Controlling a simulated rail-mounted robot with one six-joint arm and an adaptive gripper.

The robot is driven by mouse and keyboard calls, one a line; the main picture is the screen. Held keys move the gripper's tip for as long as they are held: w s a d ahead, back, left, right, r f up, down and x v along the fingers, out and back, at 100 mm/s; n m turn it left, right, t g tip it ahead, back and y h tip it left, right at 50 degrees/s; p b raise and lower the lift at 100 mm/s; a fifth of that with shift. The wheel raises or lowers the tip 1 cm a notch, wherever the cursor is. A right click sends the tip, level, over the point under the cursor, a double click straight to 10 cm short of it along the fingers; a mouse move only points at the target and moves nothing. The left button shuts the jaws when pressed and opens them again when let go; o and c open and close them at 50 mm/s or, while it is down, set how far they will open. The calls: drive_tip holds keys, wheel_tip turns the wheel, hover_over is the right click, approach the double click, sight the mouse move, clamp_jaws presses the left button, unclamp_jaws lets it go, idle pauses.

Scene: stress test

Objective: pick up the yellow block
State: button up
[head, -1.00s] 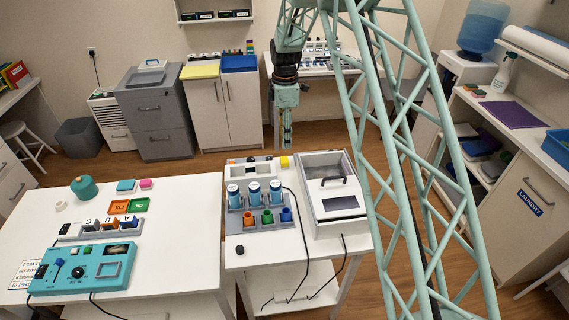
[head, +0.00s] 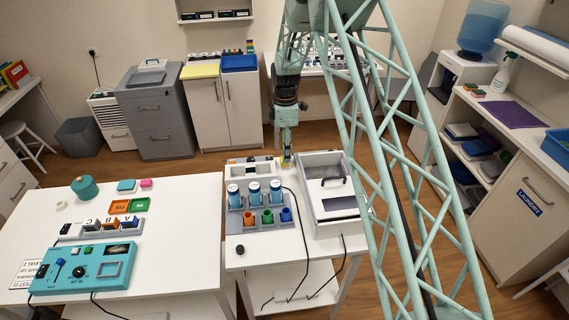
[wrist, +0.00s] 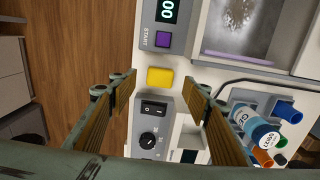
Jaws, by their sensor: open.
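The yellow block (wrist: 160,77) lies on a narrow strip of white table between two grey devices in the wrist view. In the head view my gripper (head: 286,160) is over the back of the small table and mostly covers the block. In the wrist view my gripper (wrist: 158,100) is open, with one finger on each side of the block's column in the picture. The block shows between and a little beyond the fingertips. Nothing is between the fingers, and I cannot tell the exact height above the block.
A grey device with a switch and knob (wrist: 150,125) sits close to the block on one side. A lidded box with a purple start button (wrist: 163,40) is on the other. Capped bottles (head: 254,190) and coloured cups stand nearby. A black cable (head: 300,215) runs past them.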

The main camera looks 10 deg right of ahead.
drive_tip(key=shift+f, duration=0.15)
drive_tip(key=shift+a+f+p, duration=0.1)
drive_tip(key=shift+f+p, duration=0.3)
drive_tip(key=shift+f, duration=2.05)
drive_tip(key=c, duration=0.9)
